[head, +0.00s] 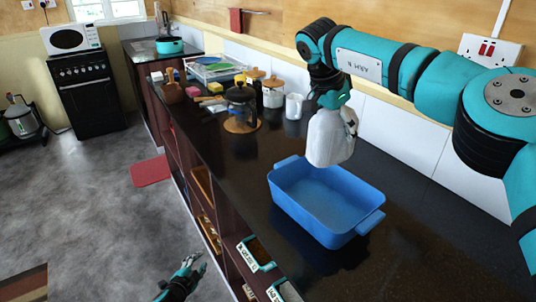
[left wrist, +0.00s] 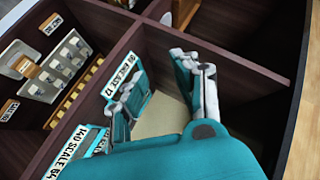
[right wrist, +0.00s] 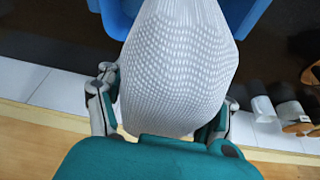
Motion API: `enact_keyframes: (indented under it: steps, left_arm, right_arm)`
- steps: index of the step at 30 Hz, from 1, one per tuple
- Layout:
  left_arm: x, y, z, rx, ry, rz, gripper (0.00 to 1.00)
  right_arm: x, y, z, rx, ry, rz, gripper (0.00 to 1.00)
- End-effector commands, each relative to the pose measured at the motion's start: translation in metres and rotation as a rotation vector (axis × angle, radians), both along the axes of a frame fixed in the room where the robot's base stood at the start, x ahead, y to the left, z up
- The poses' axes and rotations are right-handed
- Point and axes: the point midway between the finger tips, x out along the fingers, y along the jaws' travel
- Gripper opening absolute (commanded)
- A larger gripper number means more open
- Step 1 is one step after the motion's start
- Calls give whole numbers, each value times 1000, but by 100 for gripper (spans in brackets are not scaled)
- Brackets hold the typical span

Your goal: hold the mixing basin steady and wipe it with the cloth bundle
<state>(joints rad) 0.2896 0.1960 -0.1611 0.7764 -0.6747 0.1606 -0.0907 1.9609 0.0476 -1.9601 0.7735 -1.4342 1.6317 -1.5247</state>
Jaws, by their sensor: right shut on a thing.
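The blue mixing basin (head: 361,215) stands on the dark counter and looks empty in the head view. Its rim also shows at the top of the right wrist view (right wrist: 115,18). My right gripper (head: 335,98) is shut on the white, textured cloth bundle (head: 331,138), which hangs down by the basin's far edge. The bundle (right wrist: 180,70) fills the middle of the right wrist view, between the fingers. I cannot tell if it touches the basin. My left gripper (head: 193,266) is open and empty, low in front of the counter, away from the basin.
Open shelves with labelled bins (head: 256,252) line the counter's front, close to my left gripper (left wrist: 165,85). A glass pot (head: 241,103), a white mug (head: 294,106) and other kitchenware stand farther along the counter. The counter right of the basin is clear.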

Motion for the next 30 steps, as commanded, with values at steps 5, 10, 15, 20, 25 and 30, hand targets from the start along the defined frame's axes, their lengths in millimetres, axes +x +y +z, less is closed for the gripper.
enact_keyframes:
  steps: [5, 10, 15, 20, 25, 30]
  left_arm:
    - [67, -1, 92, 124, -187, -109, 30]
    - [115, -4, 181, 260, -354, -208, 30]
    - [151, -8, 277, 419, -517, -295, 30]
    - [174, -14, 371, 599, -665, -377, 30]
    - [182, -56, 462, 892, -834, -556, 30]
    - [164, -154, 484, 1296, -1019, -920, 30]
  right_arm:
    - [0, 0, 0, 0, 0, 0, 39]
    - [0, 0, 0, 0, 0, 0, 39]
    - [0, 0, 0, 0, 0, 0, 39]
    - [0, 0, 0, 0, 0, 0, 39]
    - [0, 0, 0, 0, 0, 0, 39]
    - [0, 0, 0, 0, 0, 0, 39]
